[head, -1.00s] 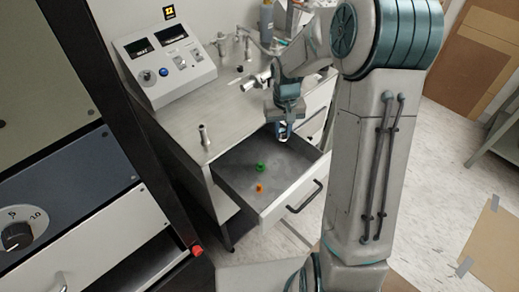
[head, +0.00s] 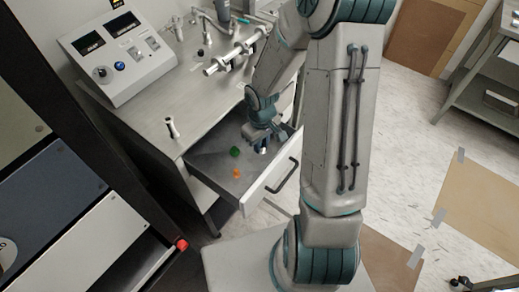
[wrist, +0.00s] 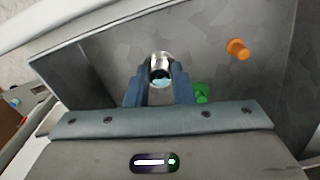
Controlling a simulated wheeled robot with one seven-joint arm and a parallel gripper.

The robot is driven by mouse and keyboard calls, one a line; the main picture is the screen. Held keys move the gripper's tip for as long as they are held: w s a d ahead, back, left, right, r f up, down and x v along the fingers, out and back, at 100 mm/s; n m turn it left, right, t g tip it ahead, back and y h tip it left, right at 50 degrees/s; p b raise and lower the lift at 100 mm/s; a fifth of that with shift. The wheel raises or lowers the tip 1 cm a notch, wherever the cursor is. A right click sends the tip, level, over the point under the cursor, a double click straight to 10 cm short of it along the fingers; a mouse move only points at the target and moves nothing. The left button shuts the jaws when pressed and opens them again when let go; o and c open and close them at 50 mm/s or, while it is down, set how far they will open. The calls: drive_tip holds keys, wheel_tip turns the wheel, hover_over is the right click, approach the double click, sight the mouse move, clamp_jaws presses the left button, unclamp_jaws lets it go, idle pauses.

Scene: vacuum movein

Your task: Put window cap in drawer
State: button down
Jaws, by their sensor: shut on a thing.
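The drawer (head: 208,165) is pulled open from the metal workbench, and its grey floor also shows in the wrist view (wrist: 100,68). My gripper (head: 262,148) is inside the drawer's outline near its right side, low over the floor. In the wrist view my gripper (wrist: 158,82) is shut on the window cap (wrist: 160,65), a small shiny metal cylinder with a pale glassy face. Whether the cap touches the drawer floor I cannot tell. A green piece (head: 235,152) and an orange piece (head: 237,173) lie in the drawer, left of my gripper in the head view.
The drawer front (head: 270,182) has a dark handle. On the benchtop stand a control box (head: 118,58), a small metal post (head: 171,127) and a metal tube assembly (head: 232,58). A dark frame with a red-tipped part (head: 181,244) stands at left. Open floor lies at right.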

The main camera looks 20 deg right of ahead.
drive_tip(key=shift+f, duration=1.7)
drive_tip(key=shift+f, duration=0.15)
drive_tip(key=c, duration=1.3)
unclamp_jaws()
drive_tip(key=shift+b, duration=0.3)
drive_tip(key=shift+o, duration=0.2)
wheel_tip(320, 180, up, 12)
drive_tip(key=shift+r+p, duration=0.1)
drive_tip(key=shift+p, duration=0.55)
drive_tip(key=s+a+r+m+t, duration=0.1)
drive_tip(key=s+r+m+t, duration=0.2)
drive_tip(key=s+r, duration=1.1)
drive_tip(key=shift+s+a+r+m, duration=0.2)
drive_tip(key=shift+r+m, duration=0.6)
